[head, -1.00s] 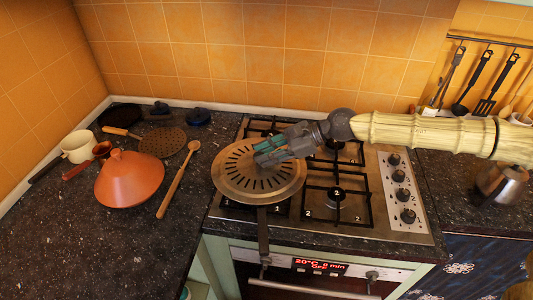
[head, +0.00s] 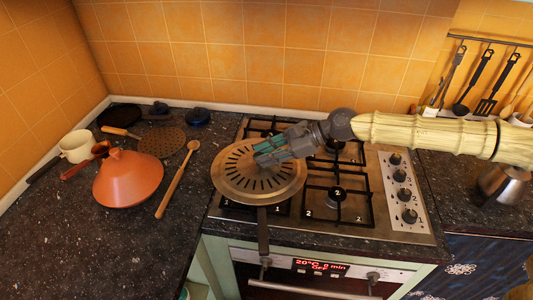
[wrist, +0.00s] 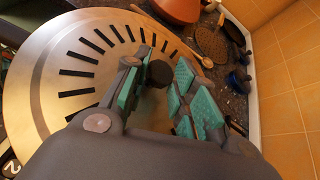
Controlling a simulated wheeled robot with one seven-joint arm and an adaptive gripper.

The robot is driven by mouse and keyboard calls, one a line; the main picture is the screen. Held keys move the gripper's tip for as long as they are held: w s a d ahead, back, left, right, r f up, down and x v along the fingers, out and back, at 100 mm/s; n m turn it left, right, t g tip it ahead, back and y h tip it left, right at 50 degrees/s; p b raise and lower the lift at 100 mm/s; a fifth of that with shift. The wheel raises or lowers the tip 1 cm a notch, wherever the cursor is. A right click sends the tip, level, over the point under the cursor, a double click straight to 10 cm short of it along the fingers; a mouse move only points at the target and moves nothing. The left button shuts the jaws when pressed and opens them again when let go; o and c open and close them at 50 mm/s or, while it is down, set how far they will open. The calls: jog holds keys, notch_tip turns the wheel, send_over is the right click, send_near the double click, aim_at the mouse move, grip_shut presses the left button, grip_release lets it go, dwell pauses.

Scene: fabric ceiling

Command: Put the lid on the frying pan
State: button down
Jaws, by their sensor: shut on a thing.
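The lid is a round metal disc with dark radial slots (head: 235,185), over the left front burner of the stove. It also fills the left of the wrist view (wrist: 45,85). My gripper (head: 268,152) is at the lid's upper right part in the head view. In the wrist view, its green-padded fingers are on either side of the lid's dark knob (wrist: 158,73), shut on it. The frying pan shows only by its dark handle (head: 263,235), pointing toward the stove's front edge. The lid hides the pan's body, and I cannot tell whether the rims touch.
The gas stove (head: 385,225) has black grates and knobs at right. A metal kettle (head: 505,187) is at right. The front left counter is clear.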

jog(key=shift+f+b, duration=0.35)
jog(key=shift+b, duration=0.3)
dwell(0.4)
jog(key=c, duration=1.1)
grip_release()
jog(key=o, duration=0.6)
notch_tip(320, 180, up, 7)
jog(key=p, duration=0.1)
jog(key=shift+p, duration=0.3)
